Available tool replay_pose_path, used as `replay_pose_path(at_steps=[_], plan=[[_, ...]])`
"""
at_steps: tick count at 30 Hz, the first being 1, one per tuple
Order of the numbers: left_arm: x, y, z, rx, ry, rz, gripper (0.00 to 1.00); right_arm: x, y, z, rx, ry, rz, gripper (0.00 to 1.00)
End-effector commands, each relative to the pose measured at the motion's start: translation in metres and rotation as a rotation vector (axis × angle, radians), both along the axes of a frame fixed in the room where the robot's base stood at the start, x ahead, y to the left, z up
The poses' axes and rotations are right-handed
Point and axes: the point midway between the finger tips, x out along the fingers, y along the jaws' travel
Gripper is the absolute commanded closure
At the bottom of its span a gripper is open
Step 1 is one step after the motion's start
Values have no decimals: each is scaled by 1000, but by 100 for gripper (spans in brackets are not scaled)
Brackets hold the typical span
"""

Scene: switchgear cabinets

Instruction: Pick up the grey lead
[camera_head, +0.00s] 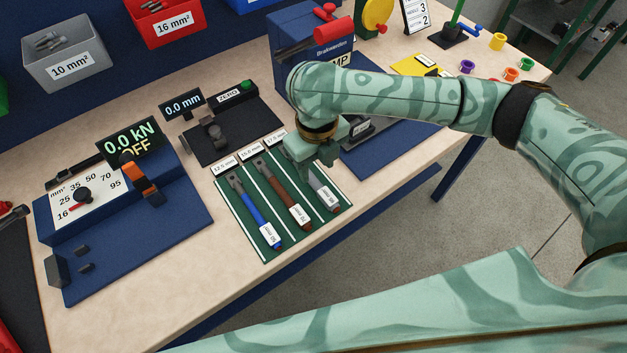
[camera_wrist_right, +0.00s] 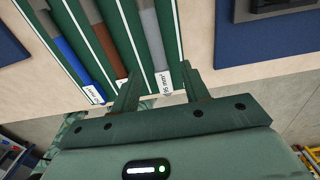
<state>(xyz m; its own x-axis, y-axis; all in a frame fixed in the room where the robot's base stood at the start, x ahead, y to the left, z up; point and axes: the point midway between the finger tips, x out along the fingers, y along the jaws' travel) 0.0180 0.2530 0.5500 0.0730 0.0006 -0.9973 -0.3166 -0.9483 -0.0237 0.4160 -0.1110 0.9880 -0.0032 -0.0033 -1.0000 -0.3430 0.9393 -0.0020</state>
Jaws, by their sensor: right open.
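The grey lead (camera_head: 322,190) lies in the right-hand lane of a green rack board (camera_head: 246,229), beside a brown lead (camera_head: 283,190) and a blue lead (camera_head: 255,216). My right gripper (camera_head: 311,167) is above the grey lead and hides part of it in the head view. In the right wrist view, the open right gripper (camera_wrist_right: 159,71) has its fingers on either side of the grey lead (camera_wrist_right: 151,38), near its labelled end. Whether the fingers touch the lead cannot be told. My left gripper is not in view.
A blue press unit with a display (camera_head: 128,140) stands at left. A black device (camera_head: 215,133) is behind the rack. A blue machine with a red handle (camera_head: 335,32) stands behind my right arm. Grey (camera_head: 68,56) and red (camera_head: 168,22) bins hang at the back.

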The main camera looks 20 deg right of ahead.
Motion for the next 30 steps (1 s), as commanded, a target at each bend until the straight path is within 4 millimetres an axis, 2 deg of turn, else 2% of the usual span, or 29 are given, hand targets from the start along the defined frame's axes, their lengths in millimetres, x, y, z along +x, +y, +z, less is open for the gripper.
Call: replay_pose_path(at_steps=[9,17,22,30], plan=[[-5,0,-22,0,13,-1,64,-2,2,-49,2,2,-1,55],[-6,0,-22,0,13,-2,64,-1,2,-52,3,-5,0,55],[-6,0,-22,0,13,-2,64,-1,2,-52,3,-5,0,99],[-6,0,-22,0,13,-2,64,-1,2,-51,4,-6,0,100]])
